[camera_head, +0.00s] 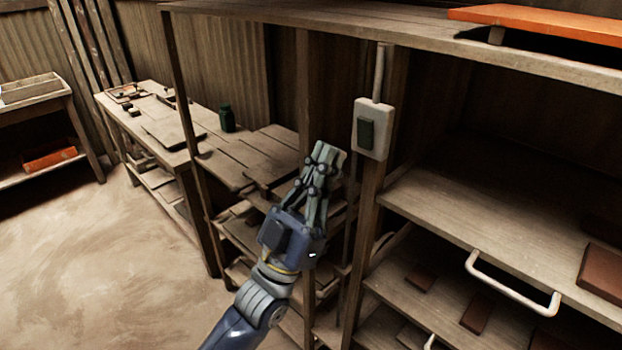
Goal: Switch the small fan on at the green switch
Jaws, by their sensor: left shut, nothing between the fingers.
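A white switch box (372,112) with a dark green switch (366,134) on its face is fixed to a wooden post, with a pale conduit rising from its top. My left gripper (328,156) is just left of and a little below the switch in the picture. Its fingers are shut and empty, pointing up. I see a gap in the picture between the fingertips and the box; the depth between them is hard to tell. No fan shows in the view. My right gripper is not in view.
Wooden shelves (480,220) with a pale handle (512,283) and brown tiles (603,270) stand at the right. An orange board (545,20) lies on top. A workbench (150,130) with a green jar (227,119) stands behind. The floor (90,250) at left is clear.

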